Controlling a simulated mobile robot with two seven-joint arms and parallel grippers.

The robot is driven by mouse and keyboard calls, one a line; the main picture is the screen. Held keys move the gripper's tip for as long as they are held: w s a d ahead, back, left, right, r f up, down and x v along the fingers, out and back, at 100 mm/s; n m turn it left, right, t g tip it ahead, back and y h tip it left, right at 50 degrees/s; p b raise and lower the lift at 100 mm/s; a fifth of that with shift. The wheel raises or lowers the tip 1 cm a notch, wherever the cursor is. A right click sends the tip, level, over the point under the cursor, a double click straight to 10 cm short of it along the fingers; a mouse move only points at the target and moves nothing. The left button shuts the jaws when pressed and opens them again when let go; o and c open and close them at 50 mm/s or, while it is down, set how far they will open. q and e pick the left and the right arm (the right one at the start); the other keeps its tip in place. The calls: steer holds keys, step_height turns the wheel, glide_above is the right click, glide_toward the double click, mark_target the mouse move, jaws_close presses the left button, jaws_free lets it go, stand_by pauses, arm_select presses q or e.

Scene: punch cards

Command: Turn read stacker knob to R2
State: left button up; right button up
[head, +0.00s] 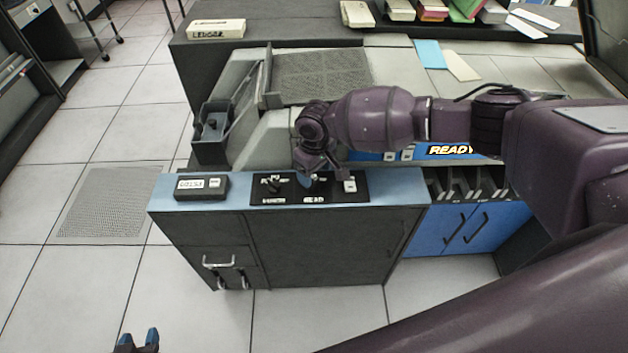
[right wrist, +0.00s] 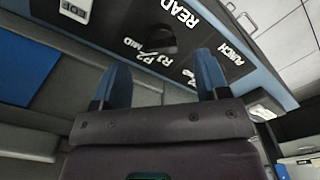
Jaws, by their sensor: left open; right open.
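A black panel (head: 350,199) on the blue-edged cabinet top carries the stacker knobs. The read stacker knob (right wrist: 160,38) is a dark shape beside the READ label in the right wrist view; its pointer setting cannot be made out. In the head view my right gripper (head: 314,178) covers most of it. In the right wrist view my right gripper (right wrist: 162,76) is open, its blue fingertips apart and near the knob, with nothing seen held. Contact cannot be told. The punch knob (head: 273,184) is left of it. My left gripper (head: 137,340) is open and empty at the bottom left.
A small dark labelled box (head: 201,188) sits left of the panel. A white button (head: 349,186) is at the panel's right. The READ sign (head: 448,150) and blue cabinet doors (head: 470,230) are farther right. Open tiled floor lies left.

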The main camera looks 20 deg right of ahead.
mark_target(315, 182)
steer(key=shift+f, duration=2.05)
steer(key=c, duration=0.9)
